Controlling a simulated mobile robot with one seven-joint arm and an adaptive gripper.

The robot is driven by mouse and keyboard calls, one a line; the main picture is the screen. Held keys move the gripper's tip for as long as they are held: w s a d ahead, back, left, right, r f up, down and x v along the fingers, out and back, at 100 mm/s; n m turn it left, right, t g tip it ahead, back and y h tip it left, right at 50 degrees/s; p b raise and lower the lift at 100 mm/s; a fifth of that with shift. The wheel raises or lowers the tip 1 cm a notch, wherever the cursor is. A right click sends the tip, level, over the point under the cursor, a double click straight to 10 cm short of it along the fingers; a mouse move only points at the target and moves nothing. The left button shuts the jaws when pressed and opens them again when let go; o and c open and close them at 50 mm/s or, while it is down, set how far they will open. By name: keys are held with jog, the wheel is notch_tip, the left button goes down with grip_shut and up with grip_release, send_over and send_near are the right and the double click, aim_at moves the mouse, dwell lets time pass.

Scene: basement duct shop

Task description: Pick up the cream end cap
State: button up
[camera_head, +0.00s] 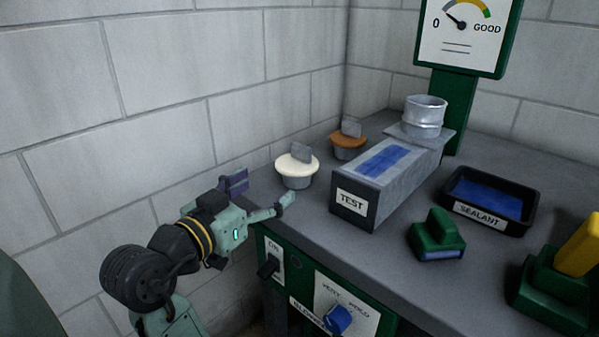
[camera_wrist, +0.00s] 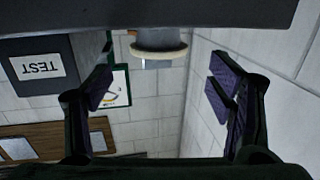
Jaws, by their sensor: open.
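The cream end cap (camera_head: 296,166) sits on the grey bench at its back left edge. It has a cream rim, a grey upright tab on top and a grey collar below. In the wrist view, which looks upside down, the cream end cap (camera_wrist: 158,52) is ahead, between the finger lines and beyond the tips. My gripper (camera_head: 262,191) is open and empty, at the bench's left edge, short of the cap and apart from it. Both fingers with purple pads show in the wrist view (camera_wrist: 160,85).
An orange-brown end cap (camera_head: 348,145) stands just behind the cream one. The grey TEST duct (camera_head: 382,190) with a metal collar (camera_head: 424,117) is to the right. A black sealant tray (camera_head: 490,216) and a green block (camera_head: 437,238) are farther right. A block wall (camera_head: 180,120) runs close behind.

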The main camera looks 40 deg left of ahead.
aim_at(291, 172)
jog(key=w, duration=0.4)
jog(key=shift+a, duration=0.2)
jog(key=w, duration=0.1)
jog(key=w+p, duration=0.1)
jog(key=w, duration=0.1)
jog(key=w+f, duration=0.1)
jog(key=w, duration=0.1)
jog(key=shift+a+p, duration=0.2)
jog(key=shift+p, duration=0.2)
jog(key=shift+r, duration=0.1)
jog(key=c, duration=0.8)
